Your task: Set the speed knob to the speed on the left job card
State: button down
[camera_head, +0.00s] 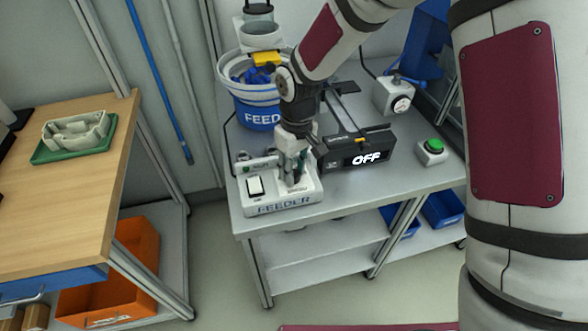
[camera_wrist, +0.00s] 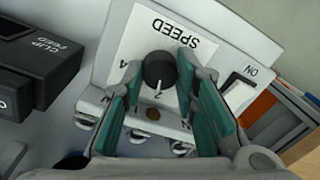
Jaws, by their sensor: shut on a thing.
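The speed knob (camera_wrist: 158,68) is a round black knob on a white plate marked SPEED, on the feeder box (camera_head: 285,203). My gripper (camera_head: 294,172) points down at the box and hides the knob in the head view. In the wrist view its two teal-padded fingers (camera_wrist: 159,74) stand on either side of the knob, shut on it. A 4 shows left of the knob and a 2 just below it; the mark at right is partly covered by a finger. The knob's exact pointer direction is hard to tell. I see no job card in either view.
A black display (camera_head: 362,150) behind the box reads OFF. A white rocker switch (camera_head: 255,187) is beside the knob. A blue FEEDER bowl (camera_head: 262,112) stands behind, a green button (camera_head: 433,148) at right. A wooden table (camera_head: 60,185) holds a green tray (camera_head: 50,153).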

aim_at(295, 171)
jog(key=shift+n, duration=0.6)
jog(key=c, duration=1.3)
grip_release()
jog(key=r, duration=1.2)
jog(key=shift+w+d, duration=0.2)
jog(key=shift+w, duration=0.05)
